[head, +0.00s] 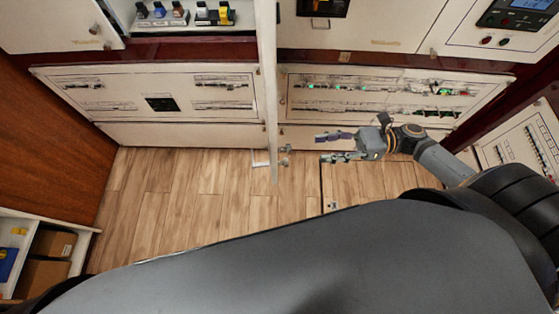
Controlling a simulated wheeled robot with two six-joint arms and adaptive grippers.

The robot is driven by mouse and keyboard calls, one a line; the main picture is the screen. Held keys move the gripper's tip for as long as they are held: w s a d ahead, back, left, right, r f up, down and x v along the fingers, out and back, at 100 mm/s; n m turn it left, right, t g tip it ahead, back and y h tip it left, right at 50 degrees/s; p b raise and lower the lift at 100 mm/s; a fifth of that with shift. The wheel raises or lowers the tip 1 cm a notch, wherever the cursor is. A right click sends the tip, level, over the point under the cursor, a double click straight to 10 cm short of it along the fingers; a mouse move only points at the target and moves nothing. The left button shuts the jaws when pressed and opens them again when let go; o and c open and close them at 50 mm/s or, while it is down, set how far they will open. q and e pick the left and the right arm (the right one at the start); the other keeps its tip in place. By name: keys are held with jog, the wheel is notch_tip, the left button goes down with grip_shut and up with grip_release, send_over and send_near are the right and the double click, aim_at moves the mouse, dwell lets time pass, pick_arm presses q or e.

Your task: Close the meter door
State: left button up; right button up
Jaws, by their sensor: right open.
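A pale cabinet door (267,85) stands swung open and shows nearly edge-on, running down from the top edge of the head view. It is the only door that I see standing open, beside an open compartment at the upper left; I take it as the meter door. Small metal fittings (285,150) show near its lower end. My right gripper (320,147) is to the right of the door, apart from it. Its two fingers are spread, point left towards the door, and hold nothing. My left gripper does not show.
The open compartment holds several coloured devices (160,13). Closed panels with breaker rows (395,92) line the wall, and another panel (525,150) stands at the right. A shelf with boxes (50,243) is at the lower left. The wooden floor (190,195) left of the door is clear.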

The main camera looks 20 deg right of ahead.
aim_at(291, 149)
jog(key=shift+w+a+f+p, duration=0.15)
jog(key=shift+w+a, duration=0.2)
jog(key=shift+a, duration=1.25)
jog(key=shift+w+a+r+p, duration=0.1)
jog(key=shift+w+a, duration=0.3)
jog(key=shift+a, duration=1.25)
jog(key=shift+w+a+f+p, duration=0.15)
jog(key=shift+w+a, duration=0.2)
jog(key=shift+a, duration=1.25)
jog(key=shift+r, duration=0.1)
grip_shut()
